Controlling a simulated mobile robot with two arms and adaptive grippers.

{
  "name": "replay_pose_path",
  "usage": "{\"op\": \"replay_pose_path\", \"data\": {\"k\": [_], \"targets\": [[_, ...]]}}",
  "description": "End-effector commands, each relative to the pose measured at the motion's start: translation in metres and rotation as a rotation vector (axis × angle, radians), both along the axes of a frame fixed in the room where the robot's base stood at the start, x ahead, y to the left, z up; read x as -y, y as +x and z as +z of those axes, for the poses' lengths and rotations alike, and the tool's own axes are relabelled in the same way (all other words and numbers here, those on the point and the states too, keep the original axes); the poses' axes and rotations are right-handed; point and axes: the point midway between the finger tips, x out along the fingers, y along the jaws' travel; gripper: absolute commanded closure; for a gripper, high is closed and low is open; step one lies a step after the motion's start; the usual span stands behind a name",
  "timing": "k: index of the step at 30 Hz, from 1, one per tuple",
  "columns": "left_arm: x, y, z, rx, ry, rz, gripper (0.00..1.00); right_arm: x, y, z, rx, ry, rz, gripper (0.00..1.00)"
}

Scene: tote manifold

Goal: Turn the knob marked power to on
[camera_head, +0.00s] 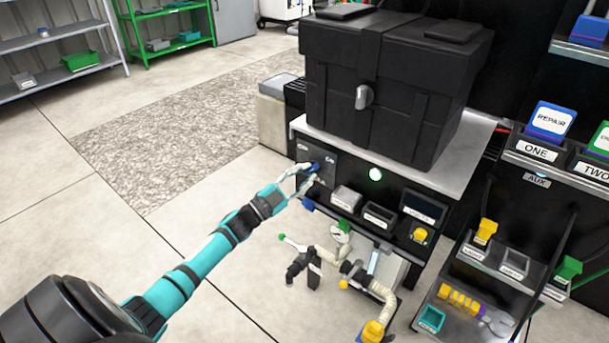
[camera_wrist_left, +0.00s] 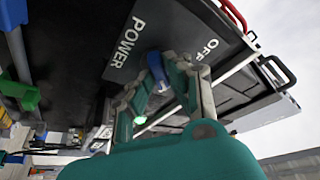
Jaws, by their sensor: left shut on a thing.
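The power knob (camera_head: 316,166) is a small blue knob on the dark front panel (camera_head: 329,176) of the bench. My left gripper (camera_head: 305,176) reaches it from the left and is shut on it. The panel (camera_wrist_left: 195,25) there bears the words POWER and OFF in white. My right gripper is out of view.
A large black case (camera_head: 385,85) sits on the bench top above the panel. Hoses and fittings (camera_head: 350,265) stand below. The floor at left is open.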

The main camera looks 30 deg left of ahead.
Motion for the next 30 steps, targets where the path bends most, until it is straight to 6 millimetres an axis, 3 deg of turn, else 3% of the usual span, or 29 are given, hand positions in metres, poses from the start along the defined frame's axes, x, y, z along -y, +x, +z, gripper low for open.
{"op": "replay_pose_path", "data": {"k": [23, 24, 28, 30], "targets": [[-0.0004, -0.0003, -0.0016, 0.005, 0.099, 0.001, 1.00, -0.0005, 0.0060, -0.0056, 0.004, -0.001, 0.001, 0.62], [-0.0004, -0.0003, -0.0016, 0.005, 0.099, 0.001, 0.80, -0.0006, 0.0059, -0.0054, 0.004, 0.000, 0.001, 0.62], [-0.0004, -0.0002, -0.0011, 0.005, 0.097, 0.001, 0.63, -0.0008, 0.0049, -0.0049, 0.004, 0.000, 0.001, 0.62], [-0.0004, -0.0002, -0.0008, 0.005, 0.097, 0.001, 0.62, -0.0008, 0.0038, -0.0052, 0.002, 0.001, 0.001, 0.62]]}}
